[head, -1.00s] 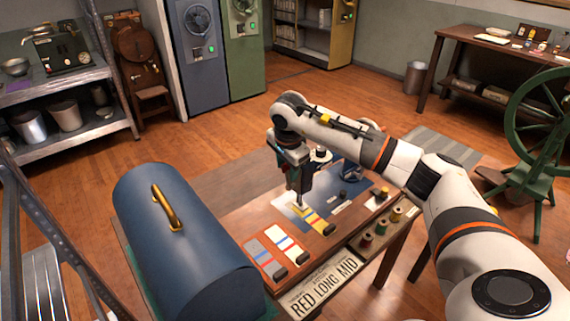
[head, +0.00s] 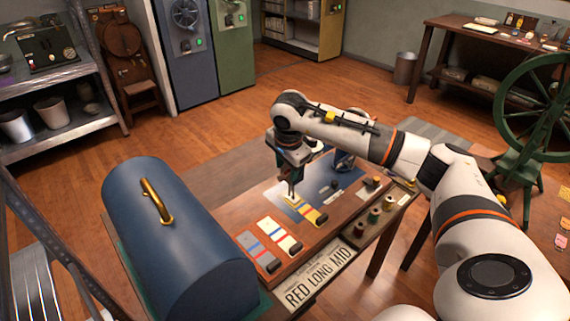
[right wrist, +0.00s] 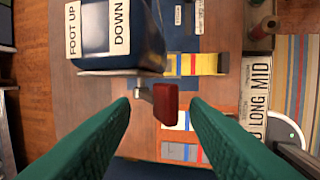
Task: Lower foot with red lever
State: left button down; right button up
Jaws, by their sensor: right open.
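In the right wrist view a small red lever (right wrist: 165,102) sticks out on a metal shaft from a dark blue housing (right wrist: 110,42). White labels on the housing read "FOOT UP" and "DOWN". My right gripper (right wrist: 160,104) is open, its two green fingers on either side of the lever, with a gap visible to each. I cannot tell how far the fingertips are from it in depth. In the head view my right gripper (head: 291,186) points down over the table; the lever cannot be made out there. My left gripper is not in view.
A large blue domed case (head: 180,235) with a brass handle stands on the left of the wooden table (head: 225,222). Striped cards (head: 280,235), thread spools (head: 374,215) and a "RED LONG MID" sign (head: 318,278) lie toward the front edge.

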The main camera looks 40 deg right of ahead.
jog(key=shift+s+f, duration=0.3)
jog(key=shift+s, duration=0.2)
jog(key=shift+w+r, duration=0.1)
jog(key=shift+w, duration=0.1)
jog(key=shift+w+r, duration=0.2)
jog(key=shift+w, duration=0.05)
jog(key=p+v, duration=0.5)
jog(key=v, duration=0.3)
dwell(0.7)
dwell(0.7)
